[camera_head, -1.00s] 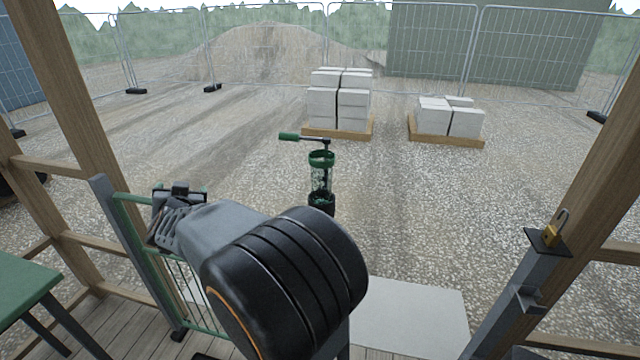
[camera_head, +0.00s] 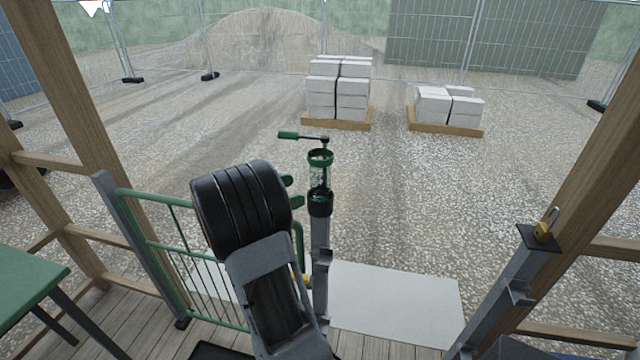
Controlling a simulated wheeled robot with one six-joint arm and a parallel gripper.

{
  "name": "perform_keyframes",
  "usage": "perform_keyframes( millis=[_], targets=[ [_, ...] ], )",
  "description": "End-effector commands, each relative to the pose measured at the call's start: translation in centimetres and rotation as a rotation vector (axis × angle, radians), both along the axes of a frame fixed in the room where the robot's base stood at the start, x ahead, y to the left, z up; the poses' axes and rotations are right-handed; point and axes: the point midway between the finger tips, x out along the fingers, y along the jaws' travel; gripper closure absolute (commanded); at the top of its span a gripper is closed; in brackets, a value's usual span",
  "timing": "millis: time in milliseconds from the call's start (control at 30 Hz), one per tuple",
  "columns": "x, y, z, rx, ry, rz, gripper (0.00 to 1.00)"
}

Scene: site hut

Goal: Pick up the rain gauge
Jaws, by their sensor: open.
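The rain gauge (camera_head: 320,172) has a green ring at its top, a clear body with green marks and a black lower part. It stands upright on a grey post (camera_head: 320,255). My gripper (camera_head: 291,191) is mostly hidden behind my arm's black joint. Two green finger ends show, apart from each other, just left of the gauge. The gripper looks open and empty. I cannot tell its exact distance from the gauge.
A green railed gate (camera_head: 190,255) stands at left, with a green table (camera_head: 25,285) nearer. A padlock (camera_head: 543,232) sits on the right post. A pale slab (camera_head: 395,305) lies beyond the floor edge. Block stacks (camera_head: 338,90) stand far back on open gravel.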

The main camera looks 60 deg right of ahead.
Motion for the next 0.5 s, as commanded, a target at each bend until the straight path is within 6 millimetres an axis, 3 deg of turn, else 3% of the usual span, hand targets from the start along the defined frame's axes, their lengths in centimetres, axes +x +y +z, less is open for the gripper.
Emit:
perform_keyframes(
  millis=[100,500],
  targets=[
    [-1.1,-1.4,0.1,0.000,0.000,-0.001,0.14],
    [-2.9,-4.0,0.2,0.001,0.000,-0.001,0.14]
  ],
)
